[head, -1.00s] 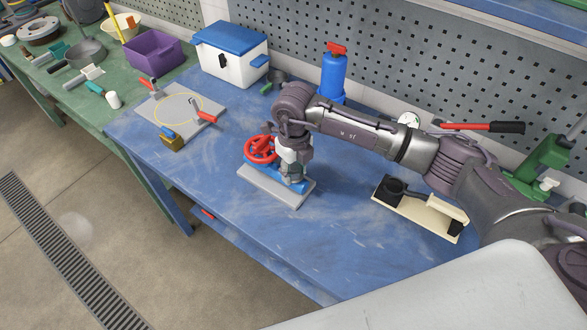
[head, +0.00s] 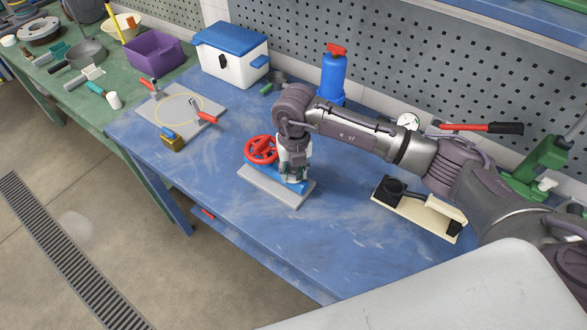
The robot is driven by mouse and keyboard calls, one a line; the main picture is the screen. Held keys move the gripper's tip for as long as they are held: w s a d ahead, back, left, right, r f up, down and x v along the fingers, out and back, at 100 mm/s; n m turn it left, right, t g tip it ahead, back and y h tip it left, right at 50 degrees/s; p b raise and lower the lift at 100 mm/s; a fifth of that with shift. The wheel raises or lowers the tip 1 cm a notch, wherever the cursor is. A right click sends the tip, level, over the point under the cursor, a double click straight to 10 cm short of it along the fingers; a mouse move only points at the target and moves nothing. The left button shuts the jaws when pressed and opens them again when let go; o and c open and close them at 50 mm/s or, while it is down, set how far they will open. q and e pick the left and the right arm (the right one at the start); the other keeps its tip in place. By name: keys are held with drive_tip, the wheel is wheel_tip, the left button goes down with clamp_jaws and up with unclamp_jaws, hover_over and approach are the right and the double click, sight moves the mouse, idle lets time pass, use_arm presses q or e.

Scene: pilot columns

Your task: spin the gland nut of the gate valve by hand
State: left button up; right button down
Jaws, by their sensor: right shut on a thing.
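The gate valve is blue with a red handwheel (head: 261,150) and is fixed on a grey base plate (head: 262,187) on the blue bench. My right gripper (head: 293,176) points down over the right part of the valve, beside the handwheel. It is shut on a part there, at the place of the gland nut. The nut itself is hidden by the fingers and wrist. My left gripper is not in view.
A grey plate (head: 170,122) with red-handled clamps and a brass padlock (head: 172,142) lie to the left. A blue bottle (head: 333,75) and a white cooler box (head: 232,65) stand behind. A cream tool (head: 420,210) lies right. The front bench is clear.

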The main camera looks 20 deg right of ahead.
sight(294, 169)
drive_tip(key=shift+s, duration=0.1)
drive_tip(key=shift+f+m, duration=0.1)
drive_tip(key=shift+m, duration=1.3)
drive_tip(key=shift+p, duration=0.3)
drive_tip(key=c, duration=1.2)
unclamp_jaws()
drive_tip(key=shift+m, duration=0.4)
drive_tip(key=o, duration=0.6)
drive_tip(key=shift+c, duration=0.2)
drive_tip(key=shift+r+p, duration=2.7)
drive_tip(key=shift+r, duration=1.45)
